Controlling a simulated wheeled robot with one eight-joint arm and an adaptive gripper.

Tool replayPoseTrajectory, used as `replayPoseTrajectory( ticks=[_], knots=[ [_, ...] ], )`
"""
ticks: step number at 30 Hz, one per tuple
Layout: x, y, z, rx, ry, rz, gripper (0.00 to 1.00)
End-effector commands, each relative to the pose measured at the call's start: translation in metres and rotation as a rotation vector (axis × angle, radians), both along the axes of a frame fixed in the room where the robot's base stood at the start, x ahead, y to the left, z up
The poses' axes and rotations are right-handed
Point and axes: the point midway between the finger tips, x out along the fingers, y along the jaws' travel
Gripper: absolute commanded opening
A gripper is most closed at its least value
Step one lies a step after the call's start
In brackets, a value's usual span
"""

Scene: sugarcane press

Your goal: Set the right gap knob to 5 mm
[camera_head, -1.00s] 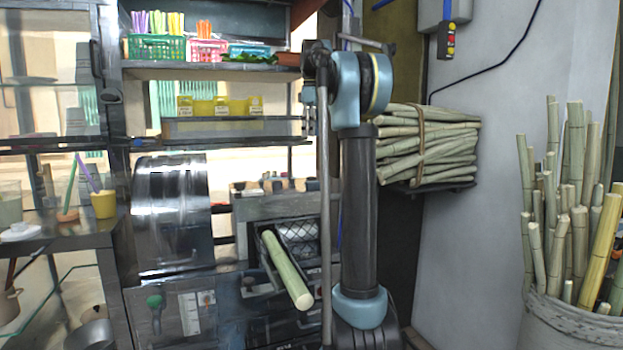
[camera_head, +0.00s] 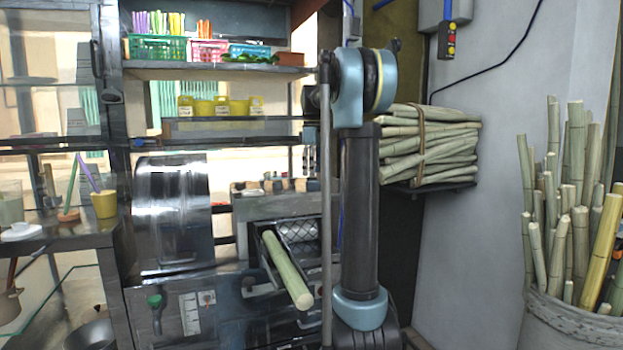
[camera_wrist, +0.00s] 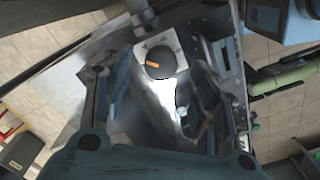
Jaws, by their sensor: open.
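In the wrist view a round black knob (camera_wrist: 160,62) with an orange pointer mark sits on a pale plate (camera_wrist: 146,46). The mark lies toward the knob's left side; scale figures are too small to read. My gripper (camera_wrist: 150,76) is open, with one finger on each side of the picture and the knob seen between and beyond them. The fingers look apart from the knob. In the head view my gripper is out of sight, and I cannot make out this knob for certain. The press (camera_head: 265,208) stands at the lower middle.
A green cane piece (camera_head: 287,270) sticks out of the press front. A green button (camera_head: 154,301) and a white scale plate (camera_head: 190,315) are on its front panel. A cane bundle (camera_head: 428,145) rests on a wall shelf. A barrel of canes (camera_head: 565,318) stands at right.

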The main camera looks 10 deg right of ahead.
Motion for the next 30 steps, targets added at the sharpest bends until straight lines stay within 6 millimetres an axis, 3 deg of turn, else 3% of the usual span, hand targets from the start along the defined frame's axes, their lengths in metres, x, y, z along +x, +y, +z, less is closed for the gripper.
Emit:
replayPoseTrajectory(
  ticks=[7, 18, 19, 24, 25, 30],
  knots=[
    [0.000, 0.000, -0.025, 0.000, 0.000, 0.000, 0.54],
    [0.000, 0.000, -0.030, 0.000, 0.000, 0.000, 0.54],
    [0.000, 0.000, -0.030, 0.000, 0.000, 0.000, 0.52],
    [0.000, 0.000, -0.030, 0.000, 0.000, -0.001, 0.13],
    [0.000, 0.000, -0.030, 0.000, 0.000, -0.001, 0.09],
    [0.000, -0.001, -0.030, 0.000, -0.001, -0.002, 0.09]
  ],
)
